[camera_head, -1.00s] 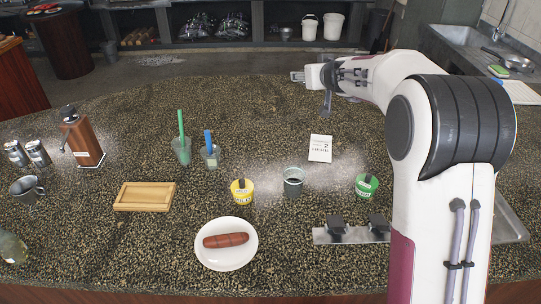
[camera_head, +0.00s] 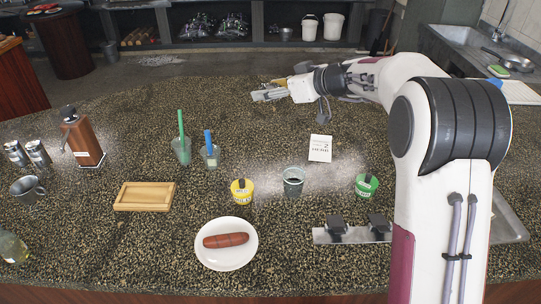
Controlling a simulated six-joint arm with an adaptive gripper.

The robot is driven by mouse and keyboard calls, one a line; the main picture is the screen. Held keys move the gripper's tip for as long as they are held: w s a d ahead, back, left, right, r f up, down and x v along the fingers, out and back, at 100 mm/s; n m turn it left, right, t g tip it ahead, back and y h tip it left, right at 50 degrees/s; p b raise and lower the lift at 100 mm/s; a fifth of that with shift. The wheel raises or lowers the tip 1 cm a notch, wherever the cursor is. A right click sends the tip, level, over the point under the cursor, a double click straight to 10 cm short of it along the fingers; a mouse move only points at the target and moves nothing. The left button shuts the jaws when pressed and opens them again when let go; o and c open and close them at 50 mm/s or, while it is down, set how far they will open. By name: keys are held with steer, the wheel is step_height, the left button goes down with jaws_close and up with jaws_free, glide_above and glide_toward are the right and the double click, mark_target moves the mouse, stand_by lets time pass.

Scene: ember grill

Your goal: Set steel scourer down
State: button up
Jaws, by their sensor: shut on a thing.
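My gripper (camera_head: 268,95) is above the far part of the speckled stone counter (camera_head: 200,105), at the top middle, pointing left. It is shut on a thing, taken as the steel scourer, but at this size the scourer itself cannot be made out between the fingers. A small tan patch shows just behind the fingers; I cannot tell what it is. The counter below and to the left of the gripper is bare.
A menu card (camera_head: 320,148), a dark cup (camera_head: 292,181), a yellow tub (camera_head: 242,191) and a green tub (camera_head: 367,186) stand nearer.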

glide_above(270, 155)
step_height(270, 155, down, 10)
steer(key=shift+f, duration=0.2)
steer(key=shift+f, duration=0.15)
steer(key=shift+f, duration=3)
steer(key=shift+f, duration=1.85)
steer(key=shift+f, duration=0.1)
steer(key=o, duration=0.8)
steer(key=shift+o, duration=0.2)
